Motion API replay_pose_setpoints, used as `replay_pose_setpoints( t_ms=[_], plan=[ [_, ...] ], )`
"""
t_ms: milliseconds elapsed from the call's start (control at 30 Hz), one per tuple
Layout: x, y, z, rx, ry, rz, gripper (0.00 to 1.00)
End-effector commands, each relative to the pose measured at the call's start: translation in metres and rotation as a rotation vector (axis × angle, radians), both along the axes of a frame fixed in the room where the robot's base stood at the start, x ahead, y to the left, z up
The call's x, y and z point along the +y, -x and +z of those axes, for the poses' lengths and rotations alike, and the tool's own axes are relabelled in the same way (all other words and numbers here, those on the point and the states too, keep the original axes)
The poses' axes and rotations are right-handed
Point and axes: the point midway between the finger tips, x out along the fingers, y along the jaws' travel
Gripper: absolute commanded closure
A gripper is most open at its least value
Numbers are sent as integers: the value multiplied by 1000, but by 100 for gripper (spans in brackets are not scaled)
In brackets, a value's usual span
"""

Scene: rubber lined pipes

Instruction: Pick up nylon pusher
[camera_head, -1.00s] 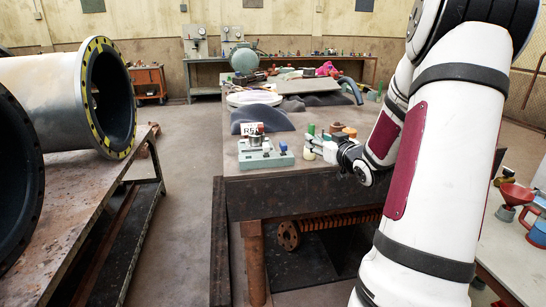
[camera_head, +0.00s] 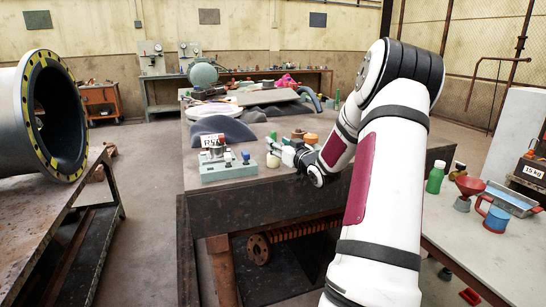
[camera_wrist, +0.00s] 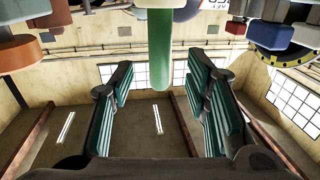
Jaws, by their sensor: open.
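My gripper (camera_head: 305,160) is low over the front edge of the dark workbench, close to a cluster of small items. In the wrist view my gripper (camera_wrist: 162,75) is open, with teal ribbed pads on both fingers. An upright-looking green rod (camera_wrist: 160,48) shows in the gap between the fingers, with clear space on both sides. A green-topped item (camera_head: 273,136) and a white bottle-like item (camera_head: 288,156) stand beside the gripper in the head view. I cannot tell for sure which small item is the nylon pusher; the arm hides part of the cluster.
A pale green device (camera_head: 228,170) with knobs stands left of the cluster. Orange-brown rings (camera_head: 310,138) lie behind. A lined pipe (camera_head: 50,115) rests on a bench at left.

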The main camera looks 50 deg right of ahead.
Motion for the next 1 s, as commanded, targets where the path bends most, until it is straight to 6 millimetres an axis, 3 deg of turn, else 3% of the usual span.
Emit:
replay_pose_setpoints(
  t_ms=[267,567,767,1000],
  plan=[
    [-15,-35,-4,-2,1,1,57],
    [-17,-39,-3,0,0,0,57],
    [-17,-39,-3,0,0,0,100],
    [-17,-39,-2,-1,2,1,100]
  ],
)
